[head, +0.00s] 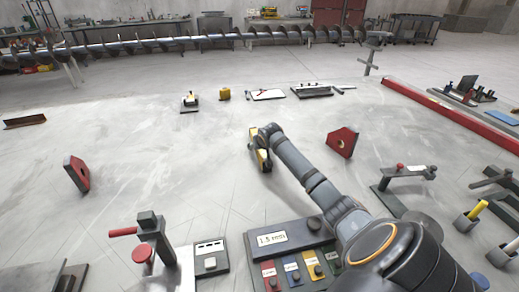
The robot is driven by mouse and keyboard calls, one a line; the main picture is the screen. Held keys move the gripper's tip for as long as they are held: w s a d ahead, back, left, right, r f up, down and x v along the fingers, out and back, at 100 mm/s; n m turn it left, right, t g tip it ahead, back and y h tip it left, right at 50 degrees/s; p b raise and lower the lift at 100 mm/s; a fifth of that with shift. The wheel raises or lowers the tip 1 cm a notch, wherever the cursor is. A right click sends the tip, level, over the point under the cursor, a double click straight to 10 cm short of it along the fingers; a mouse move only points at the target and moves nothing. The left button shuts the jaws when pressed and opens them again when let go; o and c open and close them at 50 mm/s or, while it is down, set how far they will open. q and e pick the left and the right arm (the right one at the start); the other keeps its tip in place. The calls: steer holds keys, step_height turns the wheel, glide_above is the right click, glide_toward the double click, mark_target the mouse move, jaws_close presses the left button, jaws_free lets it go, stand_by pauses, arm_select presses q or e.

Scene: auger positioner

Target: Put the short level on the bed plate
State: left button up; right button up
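My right gripper (261,148) is in the middle of the head view, at the end of my arm reaching in from the lower right. A yellow bar (259,158), which looks like the short level, is right at its fingers. The gripper and wrist partly hide the bar, and I cannot tell whether the fingers are closed on it. I cannot identify the bed plate with certainty; a dark flat plate with parts on it (312,91) lies farther back. My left gripper is not in view.
A long auger (200,39) spans the back on stands. Red angled blocks stand left (77,173) and right (342,142) of the gripper. A labelled button panel (272,240) and a red-handled clamp (152,240) are in front. A red rail (450,112) runs along the right. The middle floor is mostly clear.

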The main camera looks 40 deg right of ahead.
steer(key=c, duration=0.5)
jaws_close()
